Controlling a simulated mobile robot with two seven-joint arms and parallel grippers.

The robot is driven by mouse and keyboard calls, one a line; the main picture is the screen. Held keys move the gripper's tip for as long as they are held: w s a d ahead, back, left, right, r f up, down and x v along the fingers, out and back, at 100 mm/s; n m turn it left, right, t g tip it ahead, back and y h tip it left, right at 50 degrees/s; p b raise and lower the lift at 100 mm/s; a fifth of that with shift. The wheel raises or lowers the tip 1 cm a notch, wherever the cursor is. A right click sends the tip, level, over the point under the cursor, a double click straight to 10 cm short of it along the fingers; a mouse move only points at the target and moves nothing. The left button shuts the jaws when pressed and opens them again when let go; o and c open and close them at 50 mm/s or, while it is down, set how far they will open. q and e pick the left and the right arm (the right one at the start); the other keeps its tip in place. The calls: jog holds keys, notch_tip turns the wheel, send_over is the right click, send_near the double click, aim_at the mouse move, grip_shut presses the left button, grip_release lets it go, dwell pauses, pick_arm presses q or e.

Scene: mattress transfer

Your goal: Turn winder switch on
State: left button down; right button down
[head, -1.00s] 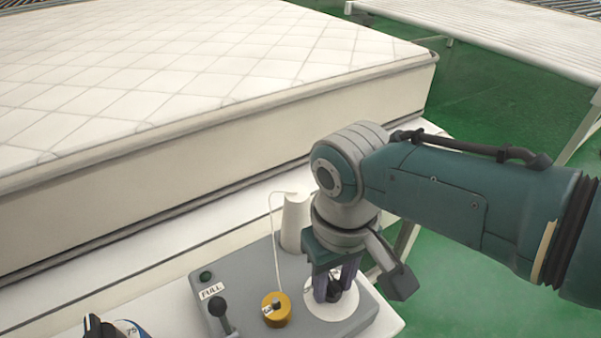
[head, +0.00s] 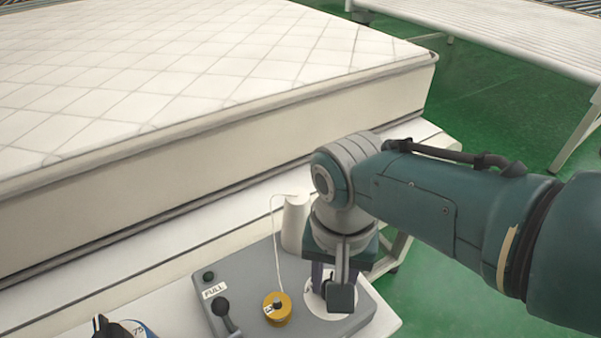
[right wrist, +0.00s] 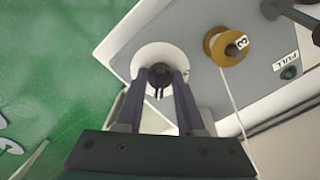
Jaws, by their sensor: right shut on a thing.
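The winder switch looks like a black knob (right wrist: 160,74) on a round white plate (right wrist: 152,56), set in a grey control panel. In the head view the white plate (head: 362,305) is partly covered by my wrist. My right gripper (right wrist: 159,82) points down over the plate, its two fingers shut on the knob. In the head view a dark block on my wrist hides most of the fingers and the knob. The knob's setting cannot be read. My left gripper is not in view.
The grey panel (head: 250,268) also carries a yellow spool (head: 277,309), a black-knobbed lever (head: 222,308) and a FULL label (head: 214,291) by a dark green button. A white cone (head: 295,222) with thread stands behind. A quilted mattress (head: 210,80) lies beyond.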

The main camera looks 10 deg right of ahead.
dwell(0.4)
jog(key=c, duration=0.5)
grip_release()
notch_tip(320, 180, up, 9)
jog(key=p, duration=0.6)
jog(key=shift+r, duration=0.5)
